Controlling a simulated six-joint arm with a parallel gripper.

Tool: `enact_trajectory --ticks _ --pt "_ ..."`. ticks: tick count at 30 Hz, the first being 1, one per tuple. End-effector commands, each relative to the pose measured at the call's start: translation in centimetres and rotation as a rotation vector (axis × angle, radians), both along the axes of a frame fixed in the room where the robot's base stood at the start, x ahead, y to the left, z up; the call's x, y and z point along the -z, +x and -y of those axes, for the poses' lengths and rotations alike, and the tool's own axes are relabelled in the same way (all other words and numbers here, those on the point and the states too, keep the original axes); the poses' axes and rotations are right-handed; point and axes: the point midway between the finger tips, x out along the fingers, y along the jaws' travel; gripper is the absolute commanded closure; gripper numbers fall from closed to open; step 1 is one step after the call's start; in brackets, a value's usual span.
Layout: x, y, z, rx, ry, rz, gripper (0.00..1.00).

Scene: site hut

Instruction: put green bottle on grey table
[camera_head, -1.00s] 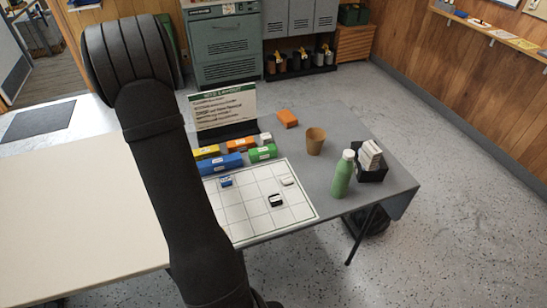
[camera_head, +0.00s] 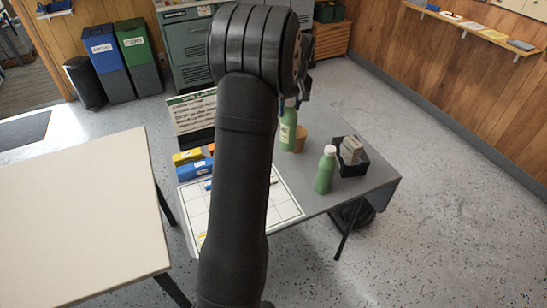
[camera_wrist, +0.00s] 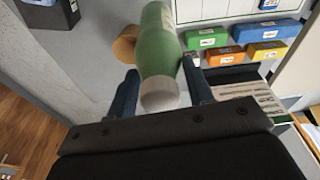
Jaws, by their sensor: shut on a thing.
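My gripper (camera_wrist: 161,88) is shut on a green bottle (camera_wrist: 158,45) with a pale cap, one finger on each side. In the head view this held bottle (camera_head: 288,130) looks upright over the grey table (camera_head: 300,180), just beside the brown cup. Whether its base touches the table I cannot tell. My arm hides most of the gripper there. A second green bottle (camera_head: 325,172) with a white cap stands on the same table, nearer the front, left of a black tray.
The brown cup (camera_head: 299,137) is close to the held bottle. The black tray (camera_head: 351,164) holds pale blocks. A white grid sheet (camera_head: 284,205), coloured boxes (camera_wrist: 205,38) and a sign (camera_head: 190,112) take up the left. A pale table (camera_head: 80,220) stands apart at left.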

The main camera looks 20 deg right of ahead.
Motion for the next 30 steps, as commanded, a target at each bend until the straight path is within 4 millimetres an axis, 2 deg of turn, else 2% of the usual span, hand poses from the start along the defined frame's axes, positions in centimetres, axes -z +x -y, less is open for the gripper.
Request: enact_trajectory --ticks 1,3,8,16,23,30 --pt "0.0 -1.2 1.5 0.031 0.0 0.0 0.86" --pt "0.0 -2.3 2.9 0.062 0.0 0.0 0.86" --pt "0.4 -3.9 4.5 0.101 0.001 -0.001 0.86" --pt "5.0 -4.1 4.7 0.107 0.003 -0.003 0.86" --pt "6.9 -4.1 4.7 0.105 0.001 -0.001 0.86" --pt "10.0 -4.1 4.7 0.105 0.001 -0.001 0.86"
